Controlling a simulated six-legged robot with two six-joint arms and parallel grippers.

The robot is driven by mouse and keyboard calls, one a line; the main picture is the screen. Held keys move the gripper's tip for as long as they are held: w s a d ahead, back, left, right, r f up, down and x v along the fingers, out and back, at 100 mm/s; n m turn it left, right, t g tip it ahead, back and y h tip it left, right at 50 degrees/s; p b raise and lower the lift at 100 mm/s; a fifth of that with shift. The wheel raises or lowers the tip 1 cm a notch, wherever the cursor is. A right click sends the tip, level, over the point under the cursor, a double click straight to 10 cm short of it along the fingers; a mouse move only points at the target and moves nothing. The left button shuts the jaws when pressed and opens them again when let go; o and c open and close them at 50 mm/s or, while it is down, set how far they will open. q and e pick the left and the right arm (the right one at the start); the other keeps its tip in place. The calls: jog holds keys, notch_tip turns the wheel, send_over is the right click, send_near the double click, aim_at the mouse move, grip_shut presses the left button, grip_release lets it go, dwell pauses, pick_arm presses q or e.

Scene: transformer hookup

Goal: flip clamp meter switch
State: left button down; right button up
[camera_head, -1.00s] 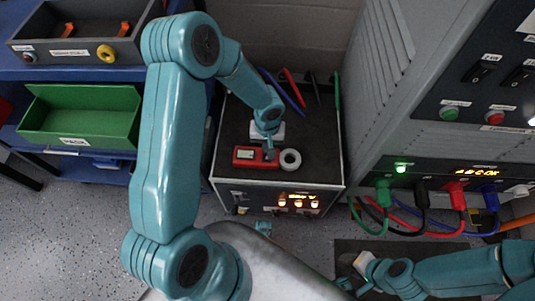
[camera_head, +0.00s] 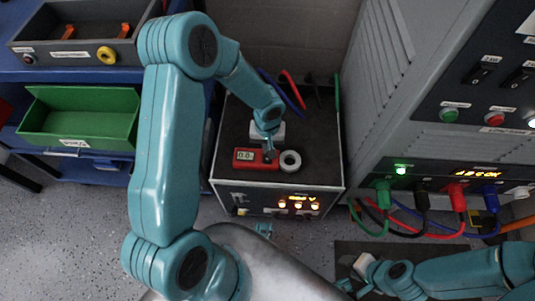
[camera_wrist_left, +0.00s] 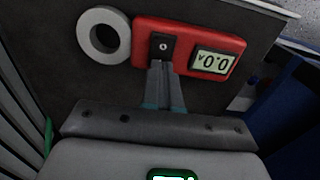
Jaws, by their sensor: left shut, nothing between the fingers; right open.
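The red clamp meter (camera_head: 252,163) lies on top of the dark box (camera_head: 310,140), its grey ring jaw (camera_head: 290,161) to the right. In the left wrist view the meter (camera_wrist_left: 187,48) shows a lit display reading 0.0 and a black switch (camera_wrist_left: 162,46). My left gripper (camera_wrist_left: 160,66) is shut and empty, its fingertips at the lower edge of the switch; I cannot tell whether they touch. In the head view the left gripper (camera_head: 270,155) is over the meter and partly hides it. My right gripper (camera_head: 352,288) is open and empty, low at the lower right.
The box front has several lit orange indicators. A grey cabinet on the right carries green, black, red and blue plugs (camera_head: 458,196) with hanging cables. A blue bench on the left holds a green bin (camera_head: 82,115) and a grey tray (camera_head: 85,45).

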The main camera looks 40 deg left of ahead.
pick_arm(q)
notch_tip(320, 180, up, 5)
jog(key=p, duration=0.2)
jog(key=shift+r+p, duration=0.2)
jog(key=shift+p, duration=0.15)
jog(key=shift+s+d+f, duration=0.1)
jog(key=shift+d, duration=0.05)
jog(key=s+d+f+m+g+h, duration=0.15)
jog(key=s+d+f, duration=0.25)
jog(key=s+d, duration=0.4)
jog(key=s+d+f+m+h, duration=0.1)
jog(key=s+d+f+h, duration=0.25)
jog(key=s+d, duration=0.45)
notch_tip(320, 180, up, 15)
jog(key=w+a+m+t+y+p, duration=0.1)
jog(key=m+t+p, duration=0.1)
jog(key=p, duration=1.4)
jog(key=shift+w+a, duration=0.2)
jog(key=shift+a, duration=0.1)
